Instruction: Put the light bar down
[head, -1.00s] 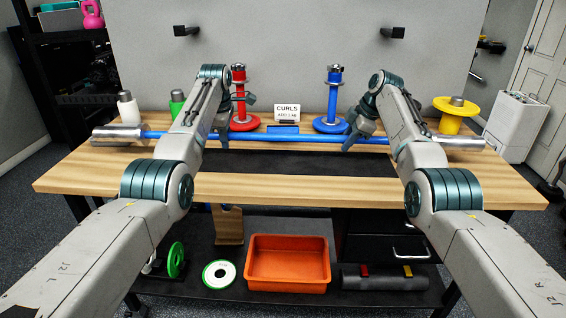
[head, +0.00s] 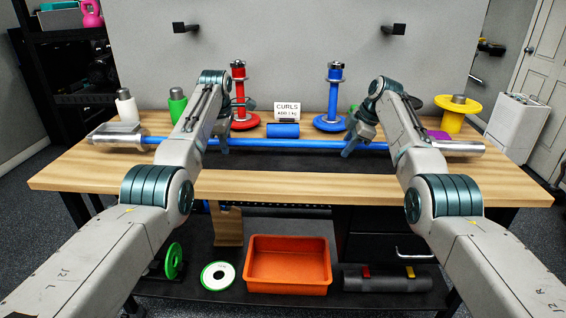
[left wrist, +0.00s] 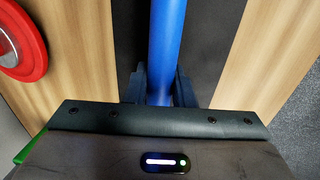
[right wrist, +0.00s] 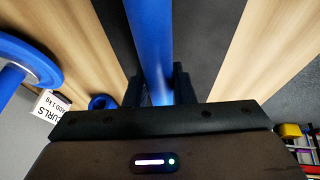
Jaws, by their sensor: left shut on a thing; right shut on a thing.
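The light bar (head: 290,144) is blue with thick silver ends and lies level, left to right, low over the table (head: 290,186). My left gripper (head: 220,140) is shut around its left part, and the blue shaft (left wrist: 166,40) runs between the jaws in the left wrist view. My right gripper (head: 354,142) is shut around its right part; the shaft (right wrist: 150,40) also passes between the jaws in the right wrist view. Both arms hide short stretches of the bar. I cannot tell whether the bar touches the table or a support.
Behind the bar stand a red plate post (head: 239,95), a blue plate post (head: 333,98), a CURLS sign (head: 287,110) and a blue roll (head: 283,130). A yellow spool (head: 457,112) stands right. White (head: 126,107) and green (head: 177,105) bottles stand left. The wooden front strip is clear.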

